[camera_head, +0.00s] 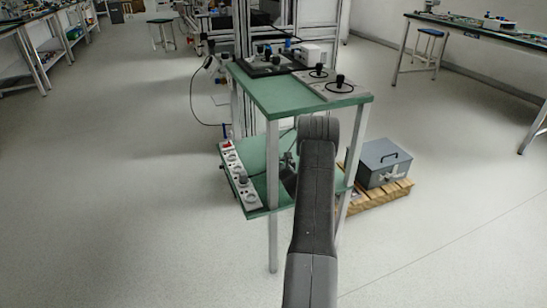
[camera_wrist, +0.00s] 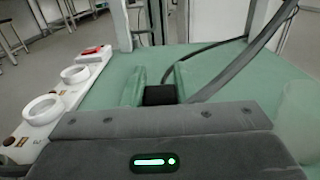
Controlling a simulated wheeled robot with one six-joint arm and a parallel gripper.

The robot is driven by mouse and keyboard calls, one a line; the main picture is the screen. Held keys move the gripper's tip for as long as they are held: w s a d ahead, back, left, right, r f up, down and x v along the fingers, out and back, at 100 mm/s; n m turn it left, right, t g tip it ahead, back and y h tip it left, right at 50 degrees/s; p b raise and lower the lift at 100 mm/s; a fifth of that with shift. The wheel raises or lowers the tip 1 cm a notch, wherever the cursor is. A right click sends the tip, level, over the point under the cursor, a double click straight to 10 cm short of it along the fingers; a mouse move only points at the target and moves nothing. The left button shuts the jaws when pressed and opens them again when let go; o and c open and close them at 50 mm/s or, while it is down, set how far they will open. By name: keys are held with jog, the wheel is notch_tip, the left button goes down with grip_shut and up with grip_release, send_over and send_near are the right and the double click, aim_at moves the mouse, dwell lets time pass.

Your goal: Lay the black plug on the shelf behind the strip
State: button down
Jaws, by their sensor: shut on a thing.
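In the wrist view, my gripper (camera_wrist: 159,88) is shut on the black plug (camera_wrist: 160,96), a small dark block between the two fingers. It is over the green lower shelf (camera_wrist: 110,88); I cannot tell whether the plug touches the shelf. The white strip (camera_wrist: 62,98), with round sockets and a red switch, lies along the shelf's left edge, left of the gripper and apart from it. In the head view, the strip (camera_head: 238,172) lies on the left side of the lower shelf (camera_head: 262,196). My arm hides most of the gripper and the plug there.
A dark cable (camera_wrist: 245,58) runs over the shelf right of the gripper. The green upper shelf (camera_head: 262,92) carries devices and has metal legs (camera_head: 272,235). A grey box (camera_head: 384,163) stands on a wooden pallet (camera_head: 385,195) to the right. Floor at left is clear.

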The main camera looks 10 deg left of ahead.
jog(key=c, duration=1.1)
grip_release()
jog(key=shift+c, duration=0.2)
jog(key=shift+r, duration=0.1)
jog(key=p+v, duration=0.3)
jog(key=v, duration=0.9)
